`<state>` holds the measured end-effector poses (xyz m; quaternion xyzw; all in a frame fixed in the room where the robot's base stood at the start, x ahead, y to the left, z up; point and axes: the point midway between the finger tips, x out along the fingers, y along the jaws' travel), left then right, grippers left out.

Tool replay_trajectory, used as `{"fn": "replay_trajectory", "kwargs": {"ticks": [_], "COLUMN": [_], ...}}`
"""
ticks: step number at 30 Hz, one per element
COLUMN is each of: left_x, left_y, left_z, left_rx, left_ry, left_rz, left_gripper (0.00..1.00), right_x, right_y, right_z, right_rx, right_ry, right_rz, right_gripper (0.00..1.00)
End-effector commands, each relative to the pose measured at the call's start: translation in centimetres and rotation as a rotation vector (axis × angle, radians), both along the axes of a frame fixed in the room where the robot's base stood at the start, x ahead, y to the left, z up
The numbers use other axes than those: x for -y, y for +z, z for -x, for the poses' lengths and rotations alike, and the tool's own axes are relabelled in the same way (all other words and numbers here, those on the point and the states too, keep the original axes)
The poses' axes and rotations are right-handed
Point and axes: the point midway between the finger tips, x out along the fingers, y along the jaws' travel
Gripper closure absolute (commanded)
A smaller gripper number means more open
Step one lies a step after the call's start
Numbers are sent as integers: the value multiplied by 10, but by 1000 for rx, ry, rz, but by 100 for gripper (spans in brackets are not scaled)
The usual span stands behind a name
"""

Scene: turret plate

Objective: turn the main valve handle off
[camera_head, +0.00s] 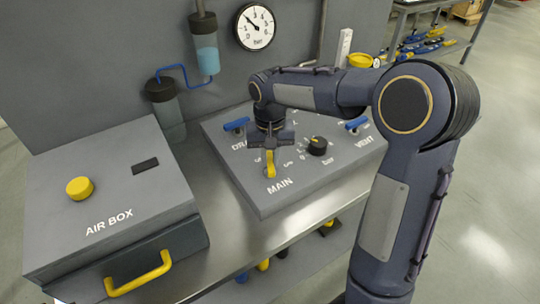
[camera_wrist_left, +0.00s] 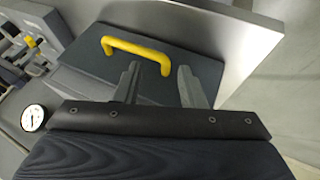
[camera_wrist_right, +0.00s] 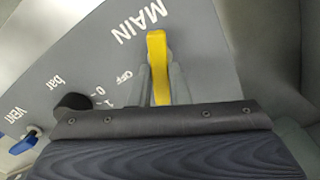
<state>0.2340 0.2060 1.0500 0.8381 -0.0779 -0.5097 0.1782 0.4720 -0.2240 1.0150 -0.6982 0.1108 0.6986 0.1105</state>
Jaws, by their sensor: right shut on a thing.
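The yellow main valve handle (camera_head: 270,164) is on the sloped grey panel, just above the MAIN label. Its free end points towards that label. In the right wrist view the yellow handle (camera_wrist_right: 157,50) sits between the two fingers of my right gripper (camera_wrist_right: 160,85), which is shut on it. In the head view my right gripper (camera_head: 270,148) reaches down over the handle and hides its pivot end. An OFF mark (camera_wrist_right: 125,76) shows beside the handle in the right wrist view. My left gripper (camera_wrist_left: 160,84) is open and empty, above the air box drawer's side.
The panel also carries a black bar knob (camera_head: 317,146), a blue DRAIN lever (camera_head: 236,124) and a blue VENT lever (camera_head: 356,124). The AIR BOX (camera_head: 60,225) has a yellow drawer handle (camera_head: 139,276). A round gauge (camera_head: 254,27) hangs on the wall behind.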

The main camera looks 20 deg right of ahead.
Motion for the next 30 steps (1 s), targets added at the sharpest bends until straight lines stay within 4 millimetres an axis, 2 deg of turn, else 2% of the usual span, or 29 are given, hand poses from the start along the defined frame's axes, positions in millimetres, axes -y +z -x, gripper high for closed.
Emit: {"fn": "replay_trajectory", "kwargs": {"ticks": [30], "left_x": [0], "left_y": [14], "left_z": [0], "left_rx": [0], "left_ry": [0], "left_rz": [0], "left_gripper": [64], "right_x": [0], "right_y": [2], "right_z": [-1], "right_rx": [4], "right_ry": [-927], "right_rz": [0], "right_gripper": [100]}}
